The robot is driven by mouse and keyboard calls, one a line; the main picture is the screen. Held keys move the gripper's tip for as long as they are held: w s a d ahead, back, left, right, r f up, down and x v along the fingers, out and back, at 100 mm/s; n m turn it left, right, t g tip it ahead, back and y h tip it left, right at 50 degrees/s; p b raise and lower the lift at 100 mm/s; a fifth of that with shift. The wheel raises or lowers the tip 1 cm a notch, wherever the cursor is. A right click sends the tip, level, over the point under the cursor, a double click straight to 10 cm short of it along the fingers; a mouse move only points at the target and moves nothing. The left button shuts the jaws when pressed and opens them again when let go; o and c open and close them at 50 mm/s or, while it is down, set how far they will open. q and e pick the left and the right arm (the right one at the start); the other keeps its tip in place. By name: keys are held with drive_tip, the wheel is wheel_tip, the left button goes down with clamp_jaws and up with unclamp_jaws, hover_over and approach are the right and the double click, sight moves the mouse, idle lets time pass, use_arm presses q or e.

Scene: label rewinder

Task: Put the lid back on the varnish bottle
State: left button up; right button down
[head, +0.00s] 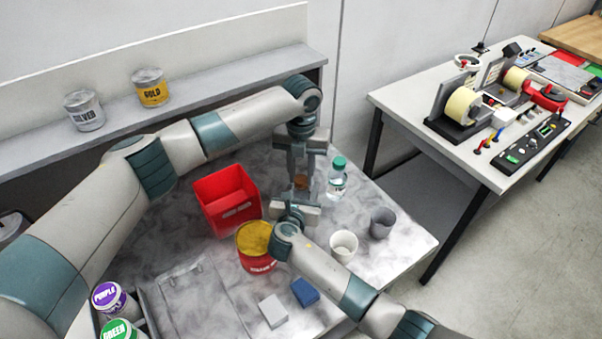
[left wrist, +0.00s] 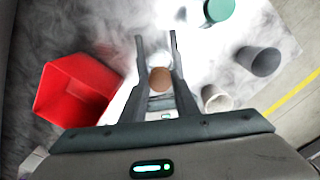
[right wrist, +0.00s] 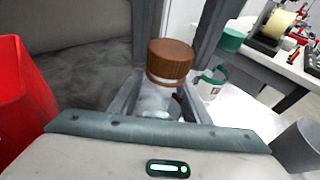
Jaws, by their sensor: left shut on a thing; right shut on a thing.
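The brown lid (head: 302,183) is between the fingers of my left gripper (head: 303,177), which comes down from above and is shut on it. The lid also shows in the left wrist view (left wrist: 160,78) and from the side in the right wrist view (right wrist: 170,60). The clear varnish bottle (right wrist: 155,101) is between the fingers of my right gripper (head: 296,199), which is shut on it from the front. The lid is upright, directly over the bottle's neck. A pale ring shows beneath it; I cannot tell whether it is seated. The bottle is mostly hidden in the head view.
A green-capped bottle (head: 337,182) stands close to the right of the grippers. A red bin (head: 226,203), a red can (head: 254,258), a white cup (head: 343,247) and a grey cup (head: 382,223) stand around. Two small blocks lie near the front edge.

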use_arm(q)
drive_tip(key=m, duration=0.6)
drive_tip(key=o, duration=1)
drive_tip(key=shift+r, duration=0.1)
drive_tip(key=shift+r, duration=2.15)
drive_tip(key=shift+c, duration=0.4)
